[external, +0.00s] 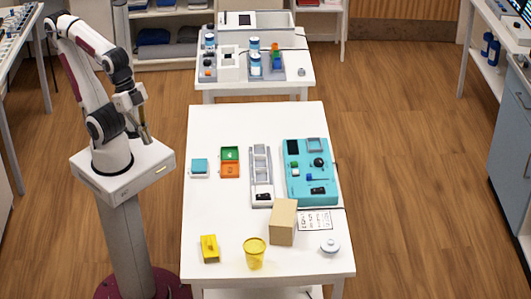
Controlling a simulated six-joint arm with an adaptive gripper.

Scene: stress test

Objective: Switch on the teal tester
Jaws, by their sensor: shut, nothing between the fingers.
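The teal tester (322,187) lies on the right half of the white table, in the external view. It has a dark screen at its upper left, a grey square part at its upper right, a black round knob, small green, white and blue parts, and a black piece near its front edge. Which part is its power switch is too small to tell. My gripper (147,139) is shut and empty. It hangs pointing down beside my base, left of the table and well apart from the tester.
On the table (225,115) are a grey tray (253,187), green and orange boxes (230,161), a teal-topped box (199,166), a cardboard box (283,222) in front of the tester, a yellow cup (255,253), a yellow block (209,248) and a white lidded dish (329,246). The table's back is clear.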

